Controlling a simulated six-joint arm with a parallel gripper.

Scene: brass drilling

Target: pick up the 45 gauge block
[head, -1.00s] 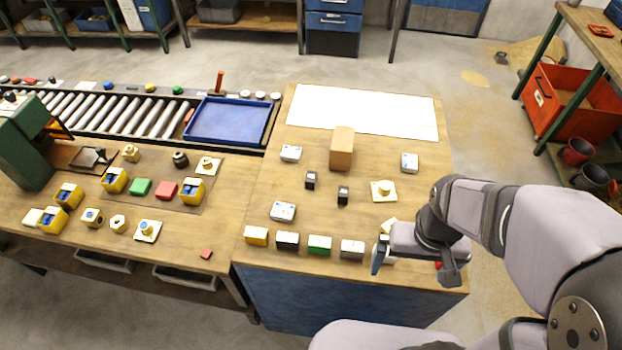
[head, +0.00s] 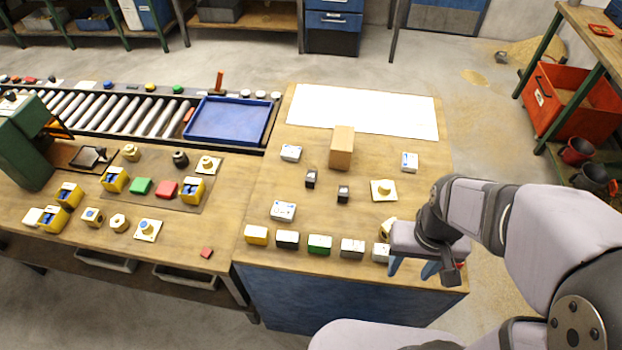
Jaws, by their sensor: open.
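No 45 marking can be read at this size, so I cannot tell which piece is the 45 gauge block. Two small dark blocks with pale tops stand mid-table: one dark block (head: 311,179) left of and behind the other dark block (head: 343,194). Small white labelled pieces lie around them: one at the back left (head: 291,153), one at the right (head: 409,162), one nearer the front (head: 283,211). My gripper (head: 412,268) is open and empty at the table's front right, its blue fingers apart and pointing down, away from the dark blocks.
A front row holds yellow (head: 256,236), black (head: 287,240), green (head: 319,244), grey (head: 352,249) and whitish (head: 380,252) boxes, the last beside my gripper. A tan block (head: 342,148) stands behind the dark blocks. A brass piece on a plate (head: 383,190) is at right.

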